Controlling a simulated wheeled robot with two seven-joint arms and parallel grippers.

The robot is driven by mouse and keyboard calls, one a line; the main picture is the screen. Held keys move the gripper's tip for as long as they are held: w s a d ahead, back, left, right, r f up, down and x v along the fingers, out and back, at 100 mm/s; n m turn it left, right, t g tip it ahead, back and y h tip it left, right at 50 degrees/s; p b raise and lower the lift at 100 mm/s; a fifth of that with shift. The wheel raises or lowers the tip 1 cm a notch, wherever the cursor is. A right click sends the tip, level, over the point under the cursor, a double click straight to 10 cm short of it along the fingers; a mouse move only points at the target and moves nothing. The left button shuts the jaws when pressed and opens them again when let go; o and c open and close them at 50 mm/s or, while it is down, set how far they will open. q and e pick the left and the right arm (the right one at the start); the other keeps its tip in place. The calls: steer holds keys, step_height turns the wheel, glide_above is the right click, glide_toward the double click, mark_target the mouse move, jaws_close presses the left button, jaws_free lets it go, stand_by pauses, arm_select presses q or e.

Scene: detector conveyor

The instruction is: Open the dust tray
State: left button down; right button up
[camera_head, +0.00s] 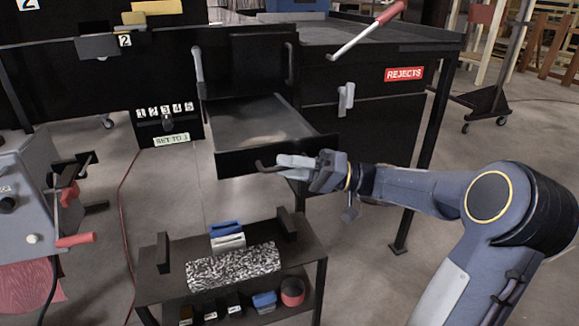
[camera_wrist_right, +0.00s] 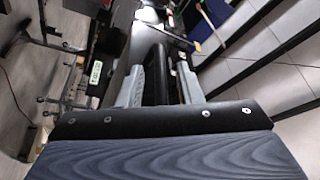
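The dust tray (camera_head: 262,122) is a black drawer with a grey, dusty inside. It is pulled far out of the black cabinet, below a dark opening. Its front panel (camera_head: 236,162) carries a dark bar handle (camera_head: 262,166). My right gripper (camera_head: 287,166) is at this handle. In the right wrist view its two grey fingers (camera_wrist_right: 161,82) stand apart on either side of a dark bar. A gap shows beside the bar, and contact is hard to judge. My left gripper is out of view.
A low black shelf (camera_head: 160,292) with a speckled block and small blocks stands below the tray. A REJECTS bin (camera_head: 372,122) is at the right. A grey control box (camera_head: 28,205) with red-handled levers stands at the left. Open floor lies between them.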

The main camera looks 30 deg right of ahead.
steer(key=v, duration=0.7)
steer(key=shift+s+d+p, duration=0.25)
steer(key=shift+d+p, duration=0.1)
steer(key=s+a+f+g+h, duration=0.3)
steer(key=a, duration=0.5)
steer(key=s+a+f+g+h, duration=0.2)
steer(key=s+a+g, duration=0.15)
steer(key=a, duration=0.45)
steer(key=s+a+f+m+t+h, duration=0.1)
steer(key=s+f+h, duration=0.75)
steer(key=s, duration=0.25)
step_height(320, 180, up, 20)
steer(key=p, duration=2)
steer(key=shift+p, duration=0.35)
